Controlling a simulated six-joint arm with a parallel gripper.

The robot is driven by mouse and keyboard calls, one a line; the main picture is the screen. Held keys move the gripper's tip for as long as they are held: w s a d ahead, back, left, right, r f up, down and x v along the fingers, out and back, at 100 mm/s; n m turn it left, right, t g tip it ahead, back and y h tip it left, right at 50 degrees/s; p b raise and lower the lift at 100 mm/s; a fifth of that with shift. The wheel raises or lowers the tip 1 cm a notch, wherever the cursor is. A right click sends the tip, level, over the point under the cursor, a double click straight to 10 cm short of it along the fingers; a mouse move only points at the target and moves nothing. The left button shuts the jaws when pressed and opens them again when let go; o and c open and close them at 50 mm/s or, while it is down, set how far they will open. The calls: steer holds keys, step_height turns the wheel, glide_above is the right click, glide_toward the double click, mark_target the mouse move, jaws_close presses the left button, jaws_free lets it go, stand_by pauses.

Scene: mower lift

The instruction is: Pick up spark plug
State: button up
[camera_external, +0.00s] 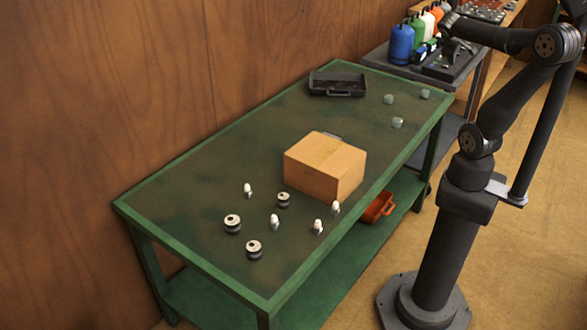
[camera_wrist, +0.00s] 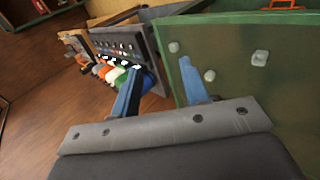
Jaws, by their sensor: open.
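Several small white-topped pieces that look like spark plugs stand upright near the front of the green table: one at the left (camera_external: 247,189), one in the middle (camera_external: 274,221), and two at the right, one nearer (camera_external: 318,226) and one beside the box (camera_external: 336,207). My gripper (camera_external: 452,48) is at the upper right over the grey side cart, far from these plugs. In the wrist view its two blue fingers (camera_wrist: 158,76) are spread apart with nothing between them. The plugs do not show clearly in the wrist view.
A cardboard box (camera_external: 325,166) stands mid-table beside the plugs. Several dark round parts with pale tops (camera_external: 233,224) stand among them. A black tray (camera_external: 337,84) and small translucent pieces (camera_external: 397,122) are at the far end. Coloured bottles (camera_external: 401,44) stand on the cart.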

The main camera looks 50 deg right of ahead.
steer(key=w+a+f+n+t+y, duration=0.1)
steer(key=w+a+f+n, duration=0.15)
steer(key=w+a, duration=0.4)
steer(key=w+a+f+n+y, duration=0.1)
steer(key=w+a+n, duration=0.2)
steer(key=w+a, duration=0.35)
steer(key=w+a+f+n+t+y, duration=0.15)
steer(key=w+a, duration=0.25)
steer(key=a, duration=0.4)
steer(key=w+a+f+n+g+y, duration=0.1)
steer(key=w+a+n, duration=0.2)
steer(key=a, duration=0.4)
steer(key=n+g+y, duration=0.2)
steer(key=n+y, duration=0.2)
steer(key=n, duration=0.3)
glide_above(336, 202)
steer(key=shift+t, duration=0.25)
steer(key=f, duration=1.8)
steer(key=shift+s+d, duration=0.1)
steer(key=shift+s, duration=0.15)
steer(key=shift+w+a+f, duration=0.1)
steer(key=shift+w+f, duration=0.05)
steer(key=shift+f, duration=1.35)
steer(key=shift+w+a+f, duration=0.1)
steer(key=shift+f, duration=1.35)
steer(key=shift+c, duration=0.3)
